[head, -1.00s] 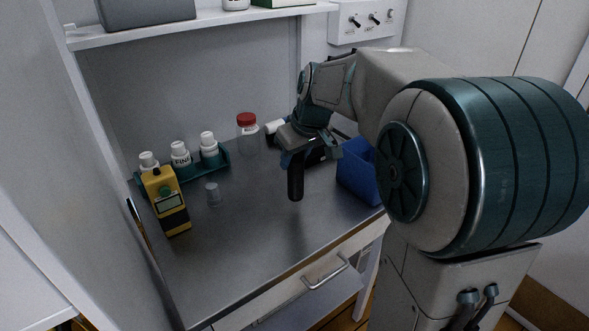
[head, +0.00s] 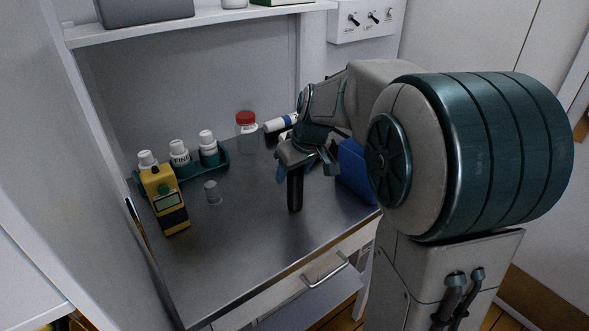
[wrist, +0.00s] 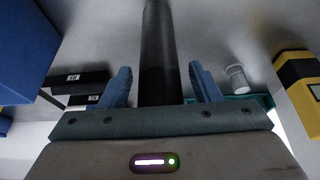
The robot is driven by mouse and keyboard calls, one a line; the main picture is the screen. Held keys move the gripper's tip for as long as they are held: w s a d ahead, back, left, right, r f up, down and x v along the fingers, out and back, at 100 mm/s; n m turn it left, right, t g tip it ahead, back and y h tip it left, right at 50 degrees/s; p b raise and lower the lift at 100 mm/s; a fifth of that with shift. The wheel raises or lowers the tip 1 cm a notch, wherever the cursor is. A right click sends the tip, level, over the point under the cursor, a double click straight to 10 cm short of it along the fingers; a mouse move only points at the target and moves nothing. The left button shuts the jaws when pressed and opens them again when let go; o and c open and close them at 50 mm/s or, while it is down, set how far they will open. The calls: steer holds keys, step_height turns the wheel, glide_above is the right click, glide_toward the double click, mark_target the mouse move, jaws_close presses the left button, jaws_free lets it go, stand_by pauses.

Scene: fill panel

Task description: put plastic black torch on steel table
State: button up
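The black torch (head: 295,192) stands upright on the steel table (head: 255,235), near the front right part of its top; its lower end appears to touch the surface. My gripper (head: 305,172) is above and around the torch's upper part, with its blue fingers spread. In the wrist view, my gripper (wrist: 162,75) has one finger on each side of the torch (wrist: 160,50), with a visible gap on both sides. The torch's top end is hidden by the gripper.
A blue bin (head: 355,172) stands close right of the gripper. A yellow meter (head: 165,200), a small grey cylinder (head: 212,193), a teal rack (head: 222,162) of white bottles and a red-capped jar (head: 246,132) are left and behind. The front middle of the table is clear.

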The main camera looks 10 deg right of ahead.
steer(key=shift+r, duration=0.15)
steer(key=p+v, duration=0.1)
steer(key=v, duration=1.1)
steer(key=s+a+f+m+g+h, duration=0.1)
steer(key=s+f+m, duration=0.1)
steer(key=s+f, duration=0.4)
steer(key=s+f+m, duration=0.2)
steer(key=s+f, duration=0.5)
steer(key=s, duration=0.5)
steer(key=shift+s+a+g+h, duration=0.4)
